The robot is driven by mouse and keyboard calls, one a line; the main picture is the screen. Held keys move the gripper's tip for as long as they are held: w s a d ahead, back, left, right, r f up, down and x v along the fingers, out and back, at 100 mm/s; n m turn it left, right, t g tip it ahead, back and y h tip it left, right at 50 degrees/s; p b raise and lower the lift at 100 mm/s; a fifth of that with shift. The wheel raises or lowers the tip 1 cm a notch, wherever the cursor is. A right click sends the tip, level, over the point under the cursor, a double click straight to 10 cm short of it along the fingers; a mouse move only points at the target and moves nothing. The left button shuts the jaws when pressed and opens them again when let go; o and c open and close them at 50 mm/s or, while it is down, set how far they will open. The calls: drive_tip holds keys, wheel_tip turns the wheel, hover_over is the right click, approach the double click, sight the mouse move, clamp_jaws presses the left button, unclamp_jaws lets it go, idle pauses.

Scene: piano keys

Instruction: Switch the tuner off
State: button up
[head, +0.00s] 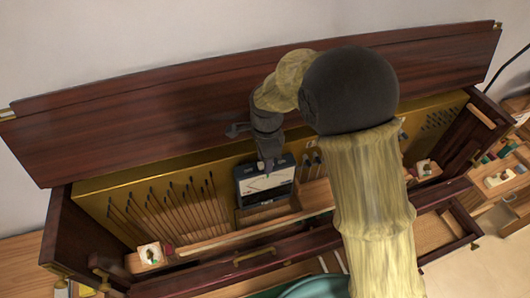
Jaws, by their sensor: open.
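The tuner (255,187), a dark box with a pale dial face, stands inside the open wooden piano case against the gold-coloured back panel. My gripper (267,167) is dark grey and points down at the tuner's top edge, overlapping its dial face in this view. I cannot tell whether it touches the tuner. The gap between its fingers is too small to make out, and no object shows in it. The tuner's switch cannot be made out.
The raised wooden lid (150,95) stands behind my arm. Rows of thin dark-tipped rods (170,212) line the panel to the left. The case's front rail (215,262) runs below. My arm hides part of the right side.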

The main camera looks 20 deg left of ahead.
wheel_tip(320, 180, up, 18)
drive_tip(key=b, duration=0.4)
drive_tip(key=shift+w+d+f, duration=0.15)
drive_tip(key=shift+d+f, duration=0.05)
drive_tip(key=shift+f, duration=0.05)
drive_tip(key=w+d+f+n+b, duration=0.25)
drive_tip(key=d+f, duration=0.35)
drive_tip(key=d, duration=0.5)
drive_tip(key=s+d+f+n+t, duration=0.1)
drive_tip(key=s+d+f+n, duration=0.1)
drive_tip(key=d, duration=0.5)
drive_tip(key=s+d+f+n+t+b, duration=0.1)
drive_tip(key=s+d+f+n, duration=0.2)
drive_tip(key=d+f, duration=0.4)
drive_tip(key=s+d+f+n, duration=0.2)
drive_tip(key=s+d+f, duration=0.3)
drive_tip(key=d, duration=0.4)
drive_tip(key=shift+t+b, duration=0.35)
drive_tip(key=shift+t, duration=0.05)
drive_tip(key=shift+n, duration=0.25)
